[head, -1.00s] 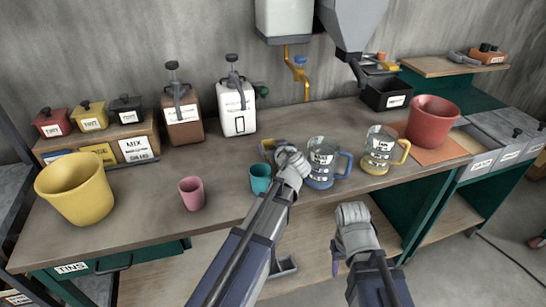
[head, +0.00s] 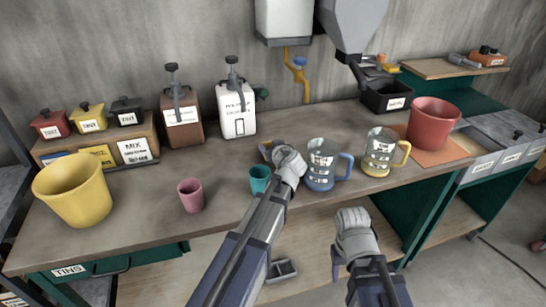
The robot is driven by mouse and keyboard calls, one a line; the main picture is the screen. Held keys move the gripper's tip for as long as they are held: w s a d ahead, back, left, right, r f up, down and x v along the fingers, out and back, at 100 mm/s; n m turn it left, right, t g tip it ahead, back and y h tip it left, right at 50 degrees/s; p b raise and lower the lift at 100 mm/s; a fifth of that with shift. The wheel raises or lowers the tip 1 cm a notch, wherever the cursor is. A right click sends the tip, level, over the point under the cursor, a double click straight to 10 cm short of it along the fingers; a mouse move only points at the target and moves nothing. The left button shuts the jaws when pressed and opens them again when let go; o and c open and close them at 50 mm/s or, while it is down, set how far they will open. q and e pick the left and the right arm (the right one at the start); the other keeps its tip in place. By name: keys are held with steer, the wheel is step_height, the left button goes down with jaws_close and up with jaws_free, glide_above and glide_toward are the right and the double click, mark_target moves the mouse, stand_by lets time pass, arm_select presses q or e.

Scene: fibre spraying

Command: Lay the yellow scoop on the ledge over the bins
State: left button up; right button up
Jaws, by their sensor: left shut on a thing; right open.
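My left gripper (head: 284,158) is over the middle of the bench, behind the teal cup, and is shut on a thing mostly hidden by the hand. My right gripper (head: 352,218) is open and empty, in front of the bench edge. A wooden ledge (head: 440,67) stands at the back right, with a grey tool and an orange box at its far end. Lidded bins (head: 487,163) are at the right.
A teal cup (head: 260,178), a blue-handled jug (head: 321,165) and a yellow-handled jug (head: 379,152) stand close around my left gripper. A red bucket (head: 433,122) and black bin (head: 386,97) are further right. A pink cup (head: 191,195) and yellow bucket (head: 73,190) stand left.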

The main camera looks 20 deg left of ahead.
arm_select(q)
jaws_close()
steer(key=shift+r, duration=0.1)
step_height(320, 180, up, 10)
steer(key=p, duration=1)
